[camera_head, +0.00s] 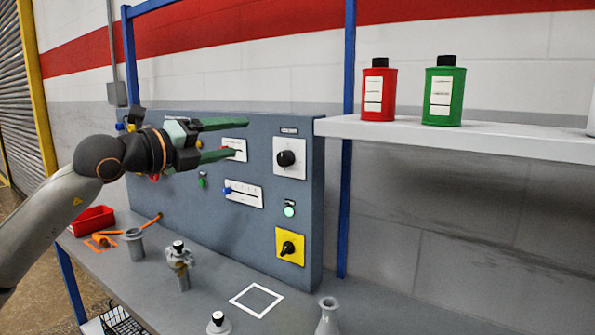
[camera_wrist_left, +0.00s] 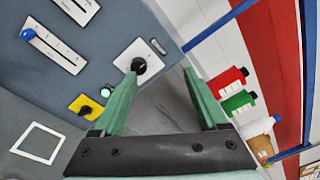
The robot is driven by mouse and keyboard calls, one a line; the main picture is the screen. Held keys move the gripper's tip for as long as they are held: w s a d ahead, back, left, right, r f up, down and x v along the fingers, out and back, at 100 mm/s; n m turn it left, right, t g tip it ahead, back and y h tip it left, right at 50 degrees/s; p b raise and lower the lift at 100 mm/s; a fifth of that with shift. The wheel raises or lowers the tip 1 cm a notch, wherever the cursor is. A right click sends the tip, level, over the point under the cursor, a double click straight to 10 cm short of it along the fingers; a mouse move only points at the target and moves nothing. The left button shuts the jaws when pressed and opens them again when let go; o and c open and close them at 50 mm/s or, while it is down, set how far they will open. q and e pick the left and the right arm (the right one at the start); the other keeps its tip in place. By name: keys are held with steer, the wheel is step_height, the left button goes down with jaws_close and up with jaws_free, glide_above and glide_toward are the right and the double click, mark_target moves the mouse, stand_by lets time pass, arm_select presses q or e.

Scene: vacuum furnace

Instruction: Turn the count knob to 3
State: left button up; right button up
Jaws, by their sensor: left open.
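A black round knob (camera_head: 286,158) on a white square plate sits at the upper right of the grey panel; its small label is unreadable, so I cannot confirm that it is the count knob. The same knob shows in the left wrist view (camera_wrist_left: 138,65), close to the tip of one finger and apparently not between the fingers. My left gripper (camera_head: 241,138) is open and empty, its green fingers pointing right toward the knob from the left. It also shows in the left wrist view (camera_wrist_left: 160,75). My right gripper is not in view.
Below the knob are a green button (camera_head: 289,210) and a yellow plate (camera_head: 290,248) with a black switch. A blue-handled slider (camera_head: 243,194) is to the left. A shelf (camera_head: 460,136) with red (camera_head: 378,92) and green (camera_head: 443,92) bottles juts out at right. Metal fittings stand on the bench.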

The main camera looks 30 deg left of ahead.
mark_target(281, 160)
arm_select(q)
step_height(281, 160, down, 6)
steer(key=b, duration=0.4)
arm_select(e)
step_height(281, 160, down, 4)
arm_select(q)
steer(key=w+p, duration=0.2)
steer(key=w, duration=0.1)
steer(key=w+d+p, duration=0.1)
steer(key=w+p, duration=0.1)
steer(key=w, duration=0.2)
steer(key=w+d+p, duration=0.1)
steer(key=w, duration=0.3)
steer(key=shift+w+p, duration=0.2)
steer(key=shift+p, duration=0.2)
steer(key=shift+w+d+f, duration=0.1)
steer(key=shift+w+f, duration=0.05)
steer(key=shift+w, duration=0.3)
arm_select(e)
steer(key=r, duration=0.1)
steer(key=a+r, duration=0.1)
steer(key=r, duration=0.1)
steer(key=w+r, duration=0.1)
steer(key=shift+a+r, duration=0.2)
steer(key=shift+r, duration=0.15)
arm_select(q)
jaws_close()
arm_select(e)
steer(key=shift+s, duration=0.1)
